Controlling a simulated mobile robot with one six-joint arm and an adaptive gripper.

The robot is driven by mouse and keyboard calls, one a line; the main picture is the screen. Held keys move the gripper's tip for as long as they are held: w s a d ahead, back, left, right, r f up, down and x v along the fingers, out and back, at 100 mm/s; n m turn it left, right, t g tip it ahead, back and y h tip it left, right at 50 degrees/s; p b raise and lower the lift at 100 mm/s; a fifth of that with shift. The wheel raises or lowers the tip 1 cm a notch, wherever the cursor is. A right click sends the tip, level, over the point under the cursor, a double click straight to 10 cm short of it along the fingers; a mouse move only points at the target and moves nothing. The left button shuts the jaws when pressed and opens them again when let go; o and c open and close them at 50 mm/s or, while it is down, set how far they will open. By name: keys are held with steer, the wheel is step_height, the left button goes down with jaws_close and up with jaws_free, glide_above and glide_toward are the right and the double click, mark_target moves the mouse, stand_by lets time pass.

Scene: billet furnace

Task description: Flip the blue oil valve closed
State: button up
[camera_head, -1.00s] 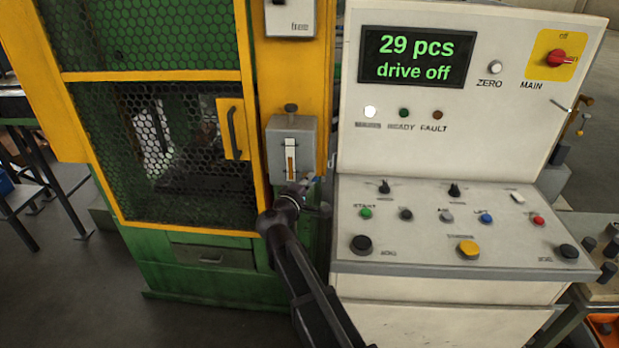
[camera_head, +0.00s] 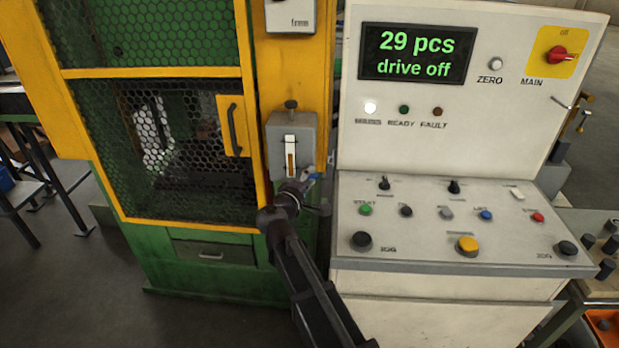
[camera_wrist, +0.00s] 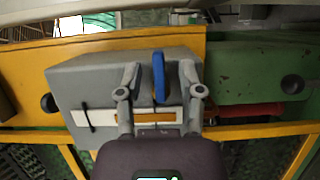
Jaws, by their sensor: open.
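The blue oil valve lever (camera_wrist: 158,76) stands between the two fingers of my gripper (camera_wrist: 160,70) in the wrist view. The fingers are open, one on each side, with a visible gap to the lever. In the head view only a small blue bit of the valve (camera_head: 314,176) shows beside my gripper (camera_head: 304,181); my wrist hides the rest. The grey oil box (camera_head: 305,131) with its sight glass (camera_head: 290,155) is just above my gripper. In the wrist view the grey box (camera_wrist: 80,78) lies behind the lever and fingers.
The yellow frame (camera_head: 246,70) and mesh guard door with its handle (camera_head: 233,130) stand to the left. The white control console (camera_head: 350,285) with buttons and a display reading "29 pcs drive off" (camera_head: 416,54) stands close on the right. A narrow gap separates press and console.

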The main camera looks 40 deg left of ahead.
steer(key=v, duration=1.2)
stand_by(0.6)
